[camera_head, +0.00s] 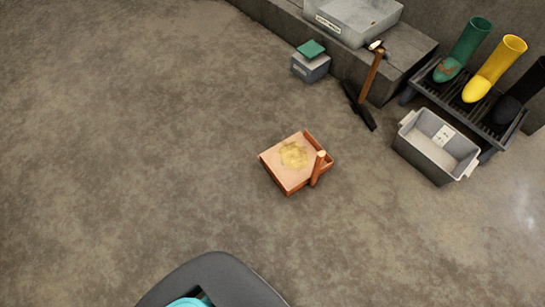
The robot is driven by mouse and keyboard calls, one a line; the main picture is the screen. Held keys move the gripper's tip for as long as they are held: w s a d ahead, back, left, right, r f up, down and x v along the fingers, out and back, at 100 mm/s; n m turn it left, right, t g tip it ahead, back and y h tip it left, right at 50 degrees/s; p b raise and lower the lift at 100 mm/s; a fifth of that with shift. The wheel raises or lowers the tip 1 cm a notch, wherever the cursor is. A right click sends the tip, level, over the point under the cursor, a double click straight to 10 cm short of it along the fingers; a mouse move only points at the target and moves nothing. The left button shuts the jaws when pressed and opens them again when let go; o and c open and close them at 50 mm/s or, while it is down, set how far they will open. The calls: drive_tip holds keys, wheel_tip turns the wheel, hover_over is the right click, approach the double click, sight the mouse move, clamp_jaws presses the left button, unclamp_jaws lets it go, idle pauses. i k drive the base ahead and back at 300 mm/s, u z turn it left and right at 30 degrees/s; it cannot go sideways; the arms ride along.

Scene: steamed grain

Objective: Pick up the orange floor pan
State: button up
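The orange floor pan (277,177) lies on the concrete floor near the middle of the head view. It is a shallow, square-looking pan with orange sides and a paler inside. A patch of yellowish grain (293,155) lies in it. A short upright handle with a pale top (317,166) stands at its right side. Nothing touches the pan. My gripper is not in view.
A grey bin (436,146) and a rack with green (465,50), yellow (495,68) and black boots stand at the right. A hammer-like tool (369,77) leans on a concrete step (408,48) holding a grey tub (352,18). A small green-topped box (311,62) sits nearby. Floor left of the pan is clear.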

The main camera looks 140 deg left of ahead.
sight(296, 164)
drive_tip(key=u, duration=2.2)
drive_tip(key=i, duration=2.25)
drive_tip(key=u, duration=3.25)
